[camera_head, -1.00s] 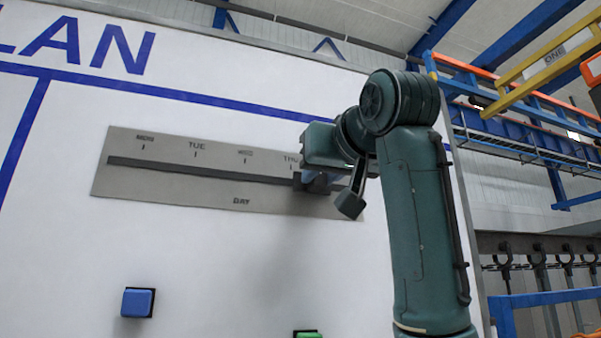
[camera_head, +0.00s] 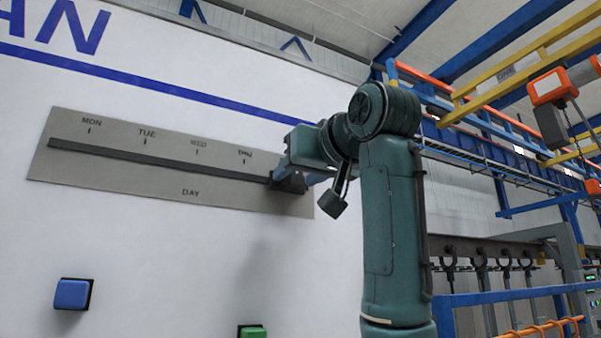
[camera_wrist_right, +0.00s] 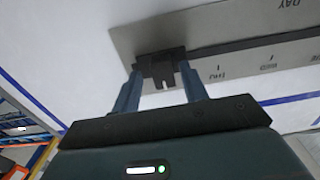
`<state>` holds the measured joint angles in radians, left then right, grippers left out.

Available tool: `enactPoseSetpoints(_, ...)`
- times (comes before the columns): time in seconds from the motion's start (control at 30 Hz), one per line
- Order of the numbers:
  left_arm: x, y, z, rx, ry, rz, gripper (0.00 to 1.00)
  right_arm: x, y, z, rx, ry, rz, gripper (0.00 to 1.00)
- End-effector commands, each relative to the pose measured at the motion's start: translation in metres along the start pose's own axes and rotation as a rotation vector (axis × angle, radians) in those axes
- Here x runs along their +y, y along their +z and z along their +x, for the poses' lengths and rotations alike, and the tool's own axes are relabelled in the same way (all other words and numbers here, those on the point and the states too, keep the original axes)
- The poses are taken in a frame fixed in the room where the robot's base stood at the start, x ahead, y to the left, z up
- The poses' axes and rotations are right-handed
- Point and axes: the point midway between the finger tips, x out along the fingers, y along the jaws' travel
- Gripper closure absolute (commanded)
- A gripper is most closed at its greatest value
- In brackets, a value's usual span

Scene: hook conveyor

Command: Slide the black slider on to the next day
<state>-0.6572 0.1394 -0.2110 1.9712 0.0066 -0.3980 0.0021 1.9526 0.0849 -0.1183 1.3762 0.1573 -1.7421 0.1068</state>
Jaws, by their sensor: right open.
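The black slider (camera_head: 288,181) sits on the dark track of the grey DAY panel (camera_head: 110,178), to the right of the THU mark, near the panel's right end. In the right wrist view the slider (camera_wrist_right: 160,64) shows upside down, beyond THU, with a notch in its edge. My right gripper (camera_head: 301,182) is at the slider. Its two blue fingers (camera_wrist_right: 160,72) are open, one on each side of the slider; I cannot tell whether either touches it. The day label at the slider is hidden in the head view. My left gripper is not in view.
A blue button (camera_head: 72,293) and a green button (camera_head: 252,332) are on the white board below the panel. To the right stand blue railings (camera_head: 510,297), hanging hooks (camera_head: 480,262) and a yellow and orange overhead frame (camera_head: 520,60).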

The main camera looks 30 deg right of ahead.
Motion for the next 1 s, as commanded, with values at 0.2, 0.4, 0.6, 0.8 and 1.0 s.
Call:
enactPoseSetpoints(0.2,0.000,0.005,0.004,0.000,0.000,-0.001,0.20,-0.001,0.002,-0.012,0.001,-0.001,0.000,0.56)
enactPoseSetpoints(0.4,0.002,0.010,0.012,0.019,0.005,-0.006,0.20,-0.001,0.003,-0.055,0.006,-0.001,-0.001,0.56)
enactPoseSetpoints(0.6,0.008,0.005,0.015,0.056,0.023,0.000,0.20,0.000,0.002,-0.101,0.005,0.000,0.000,0.56)
enactPoseSetpoints(0.8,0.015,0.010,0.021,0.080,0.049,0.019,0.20,0.000,0.004,-0.124,0.002,0.001,0.000,0.56)
enactPoseSetpoints(1.0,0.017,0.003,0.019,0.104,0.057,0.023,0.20,0.000,0.001,-0.132,0.000,0.001,0.000,0.56)
